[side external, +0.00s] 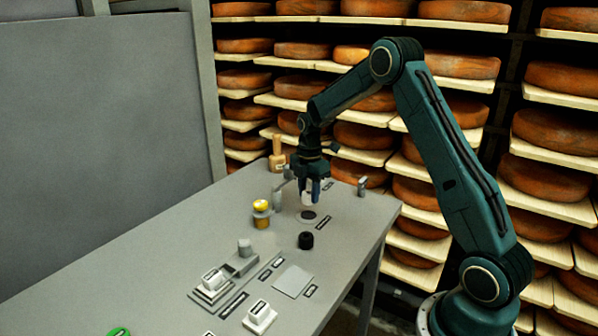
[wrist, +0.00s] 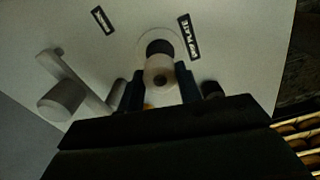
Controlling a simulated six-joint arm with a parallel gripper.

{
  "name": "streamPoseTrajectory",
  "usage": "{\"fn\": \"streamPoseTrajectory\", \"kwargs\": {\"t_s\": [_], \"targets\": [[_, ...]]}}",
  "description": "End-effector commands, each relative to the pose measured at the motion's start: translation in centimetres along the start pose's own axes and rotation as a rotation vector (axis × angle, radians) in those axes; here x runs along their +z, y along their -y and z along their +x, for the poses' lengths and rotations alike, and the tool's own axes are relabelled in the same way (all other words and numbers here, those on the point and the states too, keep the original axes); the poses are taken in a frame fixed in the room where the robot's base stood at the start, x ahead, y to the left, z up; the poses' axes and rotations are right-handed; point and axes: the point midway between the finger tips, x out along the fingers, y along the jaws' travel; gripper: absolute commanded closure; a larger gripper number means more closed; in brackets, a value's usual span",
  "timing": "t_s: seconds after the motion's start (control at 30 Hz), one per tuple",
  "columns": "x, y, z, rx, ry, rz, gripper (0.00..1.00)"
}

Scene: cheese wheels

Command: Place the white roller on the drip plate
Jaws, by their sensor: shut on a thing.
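My gripper (side external: 311,193) points down over the table and is shut on the white roller (side external: 308,198). In the wrist view the roller (wrist: 160,72) sits end-on between the two fingers. The drip plate (side external: 300,218), a pale disc with a dark round centre, lies just below the roller. In the wrist view its pale rim (wrist: 141,38) shows around the dark centre, with the roller overlapping the near part. The roller appears held a little above the plate; the exact gap is hard to tell.
A black cylinder (side external: 306,240) stands in front of the plate. A yellow-topped cylinder (side external: 261,206) and a wooden piece (side external: 277,152) stand to the left. A small grey post (side external: 362,186) is at the right. Grey and white fixtures (side external: 215,280) occupy the near table.

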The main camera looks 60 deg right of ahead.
Motion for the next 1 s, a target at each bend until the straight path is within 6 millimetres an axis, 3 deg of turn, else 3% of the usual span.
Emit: {"fn": "streamPoseTrajectory", "kwargs": {"t_s": [0.5, 0.97, 1.0], "targets": [[0.0, 0.0, 4.2, -0.002, 0.0, 0.0, 0.87], [0.0, 0.0, 4.6, -0.001, 0.0, 0.0, 0.87], [0.0, 0.0, 4.6, -0.001, 0.0, 0.0, 0.63]]}}
